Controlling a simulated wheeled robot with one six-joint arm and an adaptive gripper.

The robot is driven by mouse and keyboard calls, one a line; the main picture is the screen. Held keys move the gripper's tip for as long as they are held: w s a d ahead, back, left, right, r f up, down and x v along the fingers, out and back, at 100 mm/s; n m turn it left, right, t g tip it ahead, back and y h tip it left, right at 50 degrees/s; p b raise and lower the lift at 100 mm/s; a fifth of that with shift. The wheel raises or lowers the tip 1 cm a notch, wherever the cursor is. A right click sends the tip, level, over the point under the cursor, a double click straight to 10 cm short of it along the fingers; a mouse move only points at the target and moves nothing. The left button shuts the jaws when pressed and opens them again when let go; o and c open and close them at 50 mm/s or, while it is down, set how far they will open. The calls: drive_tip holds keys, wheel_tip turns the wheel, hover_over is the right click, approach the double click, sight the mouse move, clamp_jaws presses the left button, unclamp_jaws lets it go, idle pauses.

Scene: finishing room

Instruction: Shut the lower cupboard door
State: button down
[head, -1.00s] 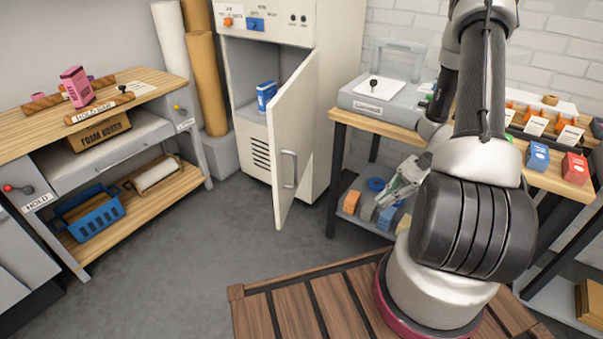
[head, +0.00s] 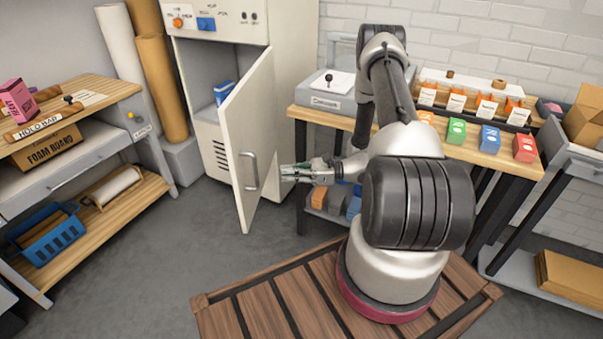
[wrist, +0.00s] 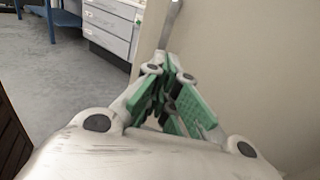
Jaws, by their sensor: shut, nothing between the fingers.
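The lower cupboard door (head: 247,120) stands ajar, swung out from the cream cupboard (head: 295,50). Its vertical metal handle (head: 250,171) is on the outer face, near the free edge. My gripper (head: 285,171) is shut and empty, just right of the handle and the door's outer face. In the wrist view, my gripper's green-padded fingers (wrist: 172,95) are close to the pale door panel (wrist: 245,65). Part of the handle (wrist: 171,22) shows beyond the fingertips. I cannot tell whether the fingers touch the door.
Inside the cupboard, a blue box (head: 223,92) stands on a shelf, clear of the door. A wooden workbench (head: 445,147) stands right of the cupboard, and another bench (head: 95,95) stands at left. Grey floor (head: 165,235) is clear before the door.

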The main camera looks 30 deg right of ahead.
drive_tip(key=x, duration=0.6)
drive_tip(key=shift+a, duration=0.35)
drive_tip(key=shift+w+a, duration=0.1)
drive_tip(key=shift+w, duration=0.1)
